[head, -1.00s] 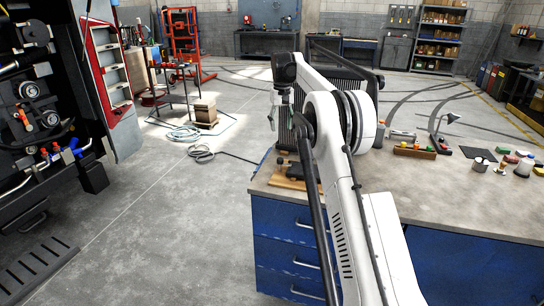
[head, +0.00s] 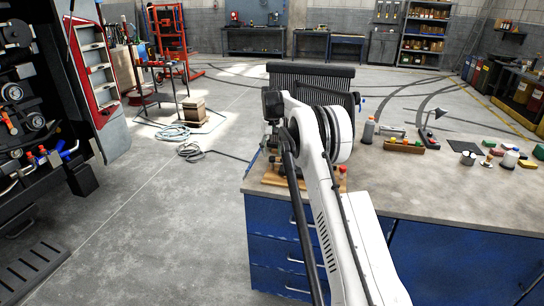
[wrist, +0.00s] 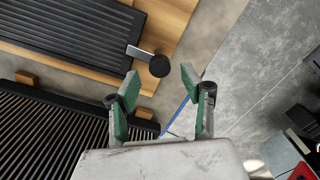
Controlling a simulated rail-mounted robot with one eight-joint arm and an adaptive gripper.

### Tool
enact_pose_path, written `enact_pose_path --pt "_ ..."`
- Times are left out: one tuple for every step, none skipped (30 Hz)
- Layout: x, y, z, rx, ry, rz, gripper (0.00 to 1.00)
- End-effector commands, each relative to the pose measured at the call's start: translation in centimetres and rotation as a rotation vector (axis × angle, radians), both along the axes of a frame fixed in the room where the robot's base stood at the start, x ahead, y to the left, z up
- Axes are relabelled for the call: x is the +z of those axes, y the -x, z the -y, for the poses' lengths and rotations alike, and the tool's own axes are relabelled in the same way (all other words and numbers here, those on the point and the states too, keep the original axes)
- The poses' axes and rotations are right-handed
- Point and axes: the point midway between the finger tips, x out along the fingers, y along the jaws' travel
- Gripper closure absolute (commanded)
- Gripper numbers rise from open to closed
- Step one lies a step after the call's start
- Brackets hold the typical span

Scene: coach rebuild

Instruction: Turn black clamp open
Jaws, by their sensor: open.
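In the wrist view a black round knob (wrist: 160,66) sits at the end of a short grey bar, beside a black ribbed panel on a wooden board; it looks like part of the black clamp, but I cannot be sure. My gripper (wrist: 159,81) is open and empty, with green-padded fingers spread either side of the view's middle. The knob shows between and just beyond the fingertips; I see no contact. In the head view my arm's end is low over the bench's near-left corner and mostly hides the clamp and gripper.
The wooden board (head: 273,181) lies on the bench (head: 420,191) corner. A black ribbed radiator (head: 310,76) stands behind my arm. A red-topped item (head: 343,171) is right of my arm. A grey bottle (head: 368,130) and a tray (head: 404,147) stand farther back. The bench's middle is clear.

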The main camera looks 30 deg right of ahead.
Motion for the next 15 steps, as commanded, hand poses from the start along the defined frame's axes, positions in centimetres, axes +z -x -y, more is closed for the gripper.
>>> enact_pose_path --pt "-0.7 0.0 0.0 0.000 0.000 0.000 0.58" --pt "-1.0 0.0 0.0 0.000 0.000 0.000 0.58" --pt "-1.5 0.0 0.0 0.000 0.000 0.000 0.58" --pt "-1.8 0.0 0.0 0.000 0.000 0.000 0.58" --pt "-2.0 0.0 0.0 0.000 0.000 0.000 0.58" --pt "-2.3 0.0 0.0 0.000 0.000 0.000 0.58" --pt "-2.4 0.0 0.0 0.000 0.000 0.000 0.58" --pt "-2.6 0.0 0.0 0.000 0.000 0.000 0.58" --pt "-2.7 0.0 0.0 0.000 0.000 0.000 0.58" --pt "-2.8 0.0 0.0 0.000 0.000 0.000 0.58" --pt "-2.8 0.0 0.0 0.000 0.000 0.000 0.58" --pt "-2.8 0.0 0.0 0.000 0.000 0.000 0.58" --pt "-2.9 0.0 0.0 0.000 0.000 0.000 0.58" --pt "-2.9 0.0 0.0 0.000 0.000 0.000 0.58" --pt "-2.9 0.0 0.0 0.000 0.000 0.000 0.58"
